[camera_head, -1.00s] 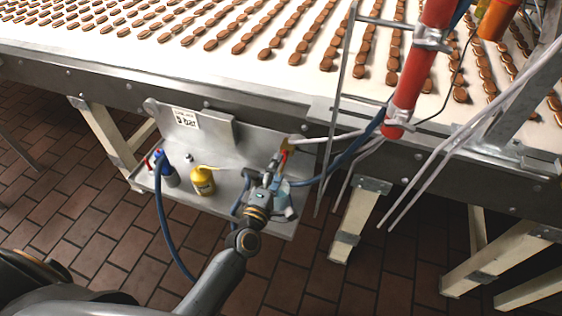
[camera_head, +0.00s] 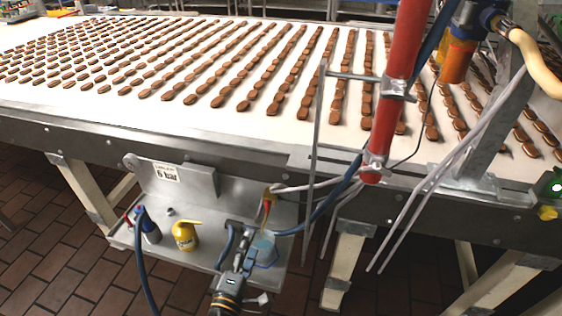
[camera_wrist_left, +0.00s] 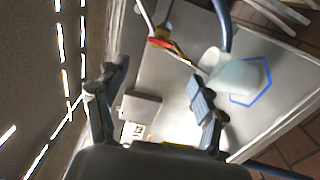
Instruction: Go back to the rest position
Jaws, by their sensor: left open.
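My left gripper (camera_head: 247,237) is over the right part of a grey metal shelf on the conveyor's side. In the left wrist view its two fingers (camera_wrist_left: 158,98) are spread apart with nothing between them. A whitish cup (camera_wrist_left: 238,72) stands on a blue hexagon outline beside the right finger; it also shows in the head view (camera_head: 264,249), partly behind the gripper. A red and yellow valve piece (camera_wrist_left: 165,43) lies beyond the fingers and shows in the head view too (camera_head: 267,204). My right gripper is not in view.
The conveyor (camera_head: 130,105) carries rows of brown biscuits. Hoses, a red pipe (camera_head: 391,100) and metal rods rise at the right. The brick floor (camera_head: 50,250) shows below.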

